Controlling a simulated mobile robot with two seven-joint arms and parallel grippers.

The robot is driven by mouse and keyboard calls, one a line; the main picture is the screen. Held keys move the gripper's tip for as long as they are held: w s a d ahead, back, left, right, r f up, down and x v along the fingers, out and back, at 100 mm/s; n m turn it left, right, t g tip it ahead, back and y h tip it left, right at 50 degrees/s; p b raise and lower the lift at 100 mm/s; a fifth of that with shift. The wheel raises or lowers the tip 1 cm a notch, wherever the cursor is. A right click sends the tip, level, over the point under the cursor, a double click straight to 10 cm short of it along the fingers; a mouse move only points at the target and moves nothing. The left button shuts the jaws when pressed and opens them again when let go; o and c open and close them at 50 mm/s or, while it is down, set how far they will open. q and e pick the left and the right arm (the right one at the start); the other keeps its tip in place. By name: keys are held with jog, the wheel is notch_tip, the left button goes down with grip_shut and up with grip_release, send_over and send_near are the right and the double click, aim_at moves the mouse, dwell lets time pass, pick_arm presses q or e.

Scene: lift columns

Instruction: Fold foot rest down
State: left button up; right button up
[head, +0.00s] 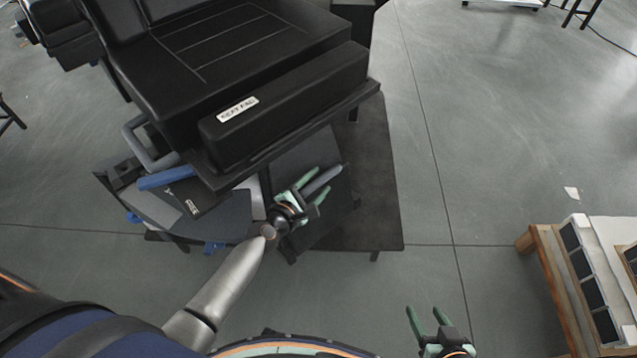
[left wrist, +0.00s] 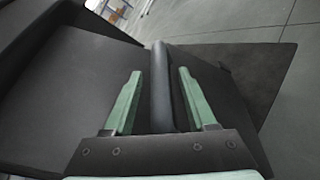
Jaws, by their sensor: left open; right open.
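A black seat (head: 240,40) with a labelled front pad (head: 290,92) stands at the upper left of the head view. Below its front edge is a dark flat panel (head: 290,158) that looks like the foot rest. A grey bar (head: 330,174) runs along this panel; it also shows in the left wrist view (left wrist: 160,95). My left gripper (head: 318,184) is open with one green finger on each side of the bar. In the left wrist view its fingers (left wrist: 159,74) stand apart, with gaps to the bar. My right gripper (head: 425,311) is open and empty, low over the floor.
A dark base plate (head: 375,190) extends to the right under the seat. A blue-grey lever (head: 165,179) and grey loop (head: 140,140) sit left of the panel. A wooden rack (head: 548,275) stands at the lower right. The floor between is clear.

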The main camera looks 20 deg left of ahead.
pick_arm(q)
jog(key=shift+w+d+f, duration=0.1)
jog(key=shift+w+d, duration=0.05)
jog(key=shift+w, duration=0.3)
jog(key=shift+c, duration=0.2)
grip_shut()
dwell(0.9)
